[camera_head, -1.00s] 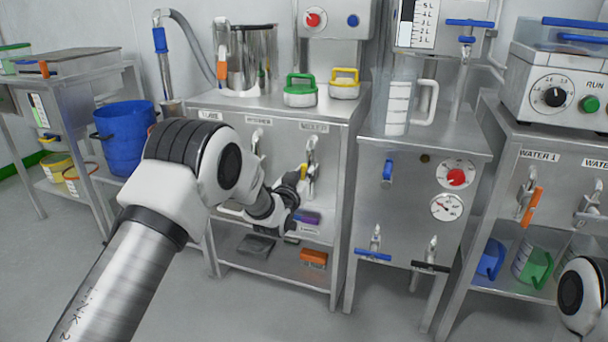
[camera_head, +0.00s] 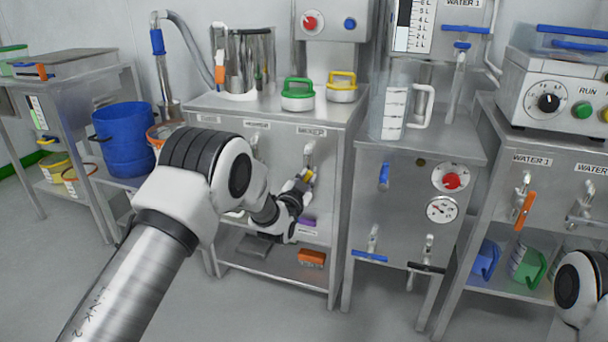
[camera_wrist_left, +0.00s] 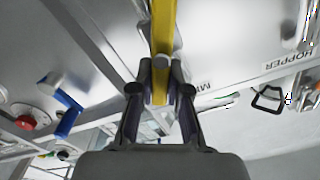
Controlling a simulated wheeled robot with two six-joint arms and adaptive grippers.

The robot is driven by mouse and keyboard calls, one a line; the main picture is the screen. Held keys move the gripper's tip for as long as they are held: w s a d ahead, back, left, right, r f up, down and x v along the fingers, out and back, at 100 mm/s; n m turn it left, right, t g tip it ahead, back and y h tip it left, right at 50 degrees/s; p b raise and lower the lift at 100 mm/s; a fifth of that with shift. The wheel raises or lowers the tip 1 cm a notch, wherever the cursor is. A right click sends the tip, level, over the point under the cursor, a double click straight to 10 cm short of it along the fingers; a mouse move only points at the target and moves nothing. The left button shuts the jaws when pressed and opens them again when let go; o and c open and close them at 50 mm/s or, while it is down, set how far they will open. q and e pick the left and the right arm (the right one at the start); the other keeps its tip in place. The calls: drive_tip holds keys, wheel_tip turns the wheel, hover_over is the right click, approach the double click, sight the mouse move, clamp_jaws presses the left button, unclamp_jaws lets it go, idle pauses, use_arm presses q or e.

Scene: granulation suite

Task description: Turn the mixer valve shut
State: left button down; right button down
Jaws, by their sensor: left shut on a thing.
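The mixer valve (camera_head: 309,152) is a metal tap below the MIXER label on the steel cabinet front. Its yellow handle (camera_head: 309,174) is mostly hidden by my left gripper (camera_head: 303,183) in the head view. In the left wrist view the yellow handle (camera_wrist_left: 162,30) is a long bar running up from between the fingertips of my left gripper (camera_wrist_left: 161,78), which is shut on it. How far the valve is turned cannot be told. Only a part of my right arm shows at the lower right edge; its gripper is out of view.
Neighbouring taps stand left of the mixer valve on the same cabinet (camera_head: 230,118). An orange block (camera_head: 312,258) lies on the shelf below. A second cabinet with a blue-handled tap (camera_head: 369,256) and gauge (camera_head: 442,209) stands close on the right. The floor in front is clear.

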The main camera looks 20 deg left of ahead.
use_arm(q)
drive_tip(key=m, duration=0.3)
drive_tip(key=shift+d+f+p, duration=0.1)
drive_tip(key=shift+d+p, duration=0.2)
drive_tip(key=shift+p, duration=0.1)
drive_tip(key=shift+d+f+m+p, duration=0.2)
drive_tip(key=shift+f+m, duration=0.2)
drive_tip(key=shift+m, duration=1.2)
drive_tip(key=shift+d+f+m+p, duration=0.1)
drive_tip(key=shift+f+m+p, duration=0.2)
drive_tip(key=shift+m, duration=1.3)
drive_tip(key=shift+d+f+m+p, duration=0.15)
drive_tip(key=shift+f+m, duration=0.3)
drive_tip(key=shift+m, duration=1.15)
drive_tip(key=c, duration=1.1)
unclamp_jaws()
